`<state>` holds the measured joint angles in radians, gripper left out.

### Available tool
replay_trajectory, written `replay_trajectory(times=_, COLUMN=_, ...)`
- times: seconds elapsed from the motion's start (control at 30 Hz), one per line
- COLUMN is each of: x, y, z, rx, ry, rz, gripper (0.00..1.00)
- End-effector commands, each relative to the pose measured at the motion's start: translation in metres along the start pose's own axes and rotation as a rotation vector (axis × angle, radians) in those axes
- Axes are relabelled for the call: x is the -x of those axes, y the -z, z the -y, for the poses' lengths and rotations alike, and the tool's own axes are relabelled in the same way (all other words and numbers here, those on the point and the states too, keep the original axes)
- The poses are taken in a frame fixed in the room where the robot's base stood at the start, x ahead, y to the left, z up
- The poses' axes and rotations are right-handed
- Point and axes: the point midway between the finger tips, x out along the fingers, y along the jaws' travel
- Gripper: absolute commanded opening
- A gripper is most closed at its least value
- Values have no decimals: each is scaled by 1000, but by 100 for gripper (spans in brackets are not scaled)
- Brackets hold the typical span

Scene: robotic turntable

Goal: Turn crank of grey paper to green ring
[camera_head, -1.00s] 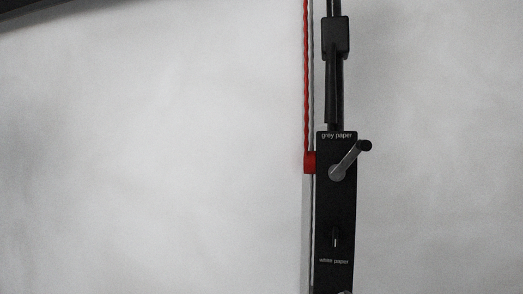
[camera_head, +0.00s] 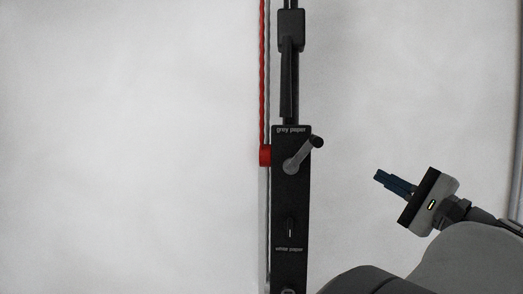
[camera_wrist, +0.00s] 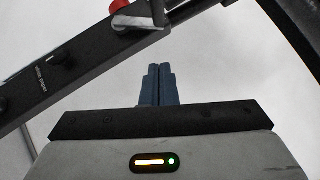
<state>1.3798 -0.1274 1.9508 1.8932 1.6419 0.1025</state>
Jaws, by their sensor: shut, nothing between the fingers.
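The black panel (camera_head: 290,195) labelled "grey paper" at its top stands upright in the head view. Its grey crank (camera_head: 298,159) has a dark knob (camera_head: 317,141) and points up and to the right. I see no green ring. My gripper (camera_head: 380,176), with blue fingers, is right of the crank, apart from it, pointing left and slightly up. In the wrist view the fingers (camera_wrist: 159,68) are together and empty, and the crank (camera_wrist: 138,22) shows beyond them at the upper left.
A red cord (camera_head: 263,75) and a grey cord (camera_head: 269,75) hang left of the panel. A black rod with a block (camera_head: 291,30) rises above it. A second label, "white paper" (camera_head: 289,249), is lower down with a small black switch (camera_head: 291,227). Open space lies between gripper and crank.

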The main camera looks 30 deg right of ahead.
Motion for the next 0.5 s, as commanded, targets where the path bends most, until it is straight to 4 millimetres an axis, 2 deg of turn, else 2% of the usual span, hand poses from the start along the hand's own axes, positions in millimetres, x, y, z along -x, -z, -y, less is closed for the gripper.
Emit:
replay_trajectory(times=0.17, x=-28, y=-2, z=1, rx=-2, ry=-2, rz=5, gripper=0)
replay_trajectory(times=0.5, x=-97, y=-2, z=0, rx=-3, ry=-4, rz=4, gripper=0)
